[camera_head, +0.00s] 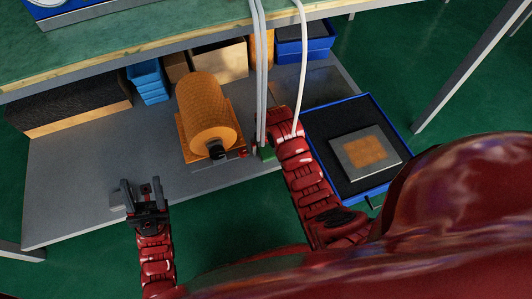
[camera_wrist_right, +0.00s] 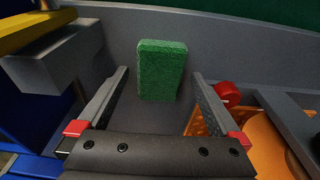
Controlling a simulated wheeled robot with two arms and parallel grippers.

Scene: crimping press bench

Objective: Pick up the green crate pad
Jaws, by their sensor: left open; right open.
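The green crate pad (camera_wrist_right: 162,70) is a small rough-textured block on the grey surface in the right wrist view. In the head view only a small green part of it (camera_head: 266,154) shows beside my right arm. My right gripper (camera_wrist_right: 160,76) is open, with one finger on each side of the pad and visible gaps to both. I cannot tell how deep the pad sits between the fingertips. In the head view the right gripper is mostly hidden by my arm and hanging cables. My left gripper (camera_head: 141,186) is open and empty over the grey shelf's front left.
An orange spool (camera_head: 207,108) stands on the grey shelf (camera_head: 85,170) left of the pad. A blue-rimmed tray (camera_head: 316,107) with a grey and orange plate (camera_head: 366,152) lies to the right. Pale cables (camera_head: 261,70) hang near my right arm. Blue bins (camera_head: 150,82) stand behind.

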